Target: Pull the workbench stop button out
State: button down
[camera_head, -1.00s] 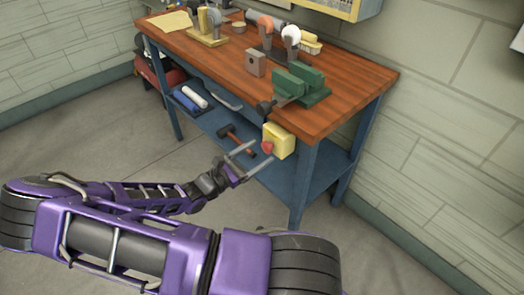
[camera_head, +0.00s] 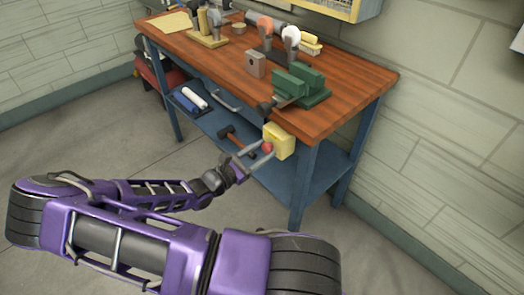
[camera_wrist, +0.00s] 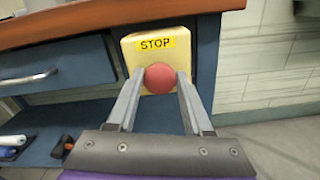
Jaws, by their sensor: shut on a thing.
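The stop button (camera_wrist: 158,79) is a round red knob on the front of a yellow box (camera_wrist: 127,50) labelled STOP. The box is fixed to the front of the workbench (camera_head: 340,92), under the top's edge near its right corner. The button also shows in the head view (camera_head: 267,148). My gripper (camera_wrist: 158,82) reaches the button from the front, with one finger on each side of it. The fingers are shut on the red knob. The knob's stem is hidden behind it.
A green vise (camera_head: 303,84) stands on the bench top above the box. A blue drawer (camera_wrist: 65,64) lies left of the box. A hammer (camera_head: 237,138) and rolls (camera_head: 190,96) lie on the lower shelf. The floor in front is clear.

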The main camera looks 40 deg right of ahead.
dwell(0.3)
jog(key=shift+s+a+r+p, duration=0.1)
jog(key=shift+a+p, duration=0.55)
jog(key=shift+a, duration=0.2)
jog(key=shift+c, duration=1.5)
grip_release()
jog(key=shift+a, duration=0.1)
jog(key=s+a, duration=0.1)
jog(key=a, duration=1.6)
jog(key=shift+s+a+p, duration=0.15)
jog(key=shift+s+p, duration=0.05)
jog(key=shift+p, duration=0.1)
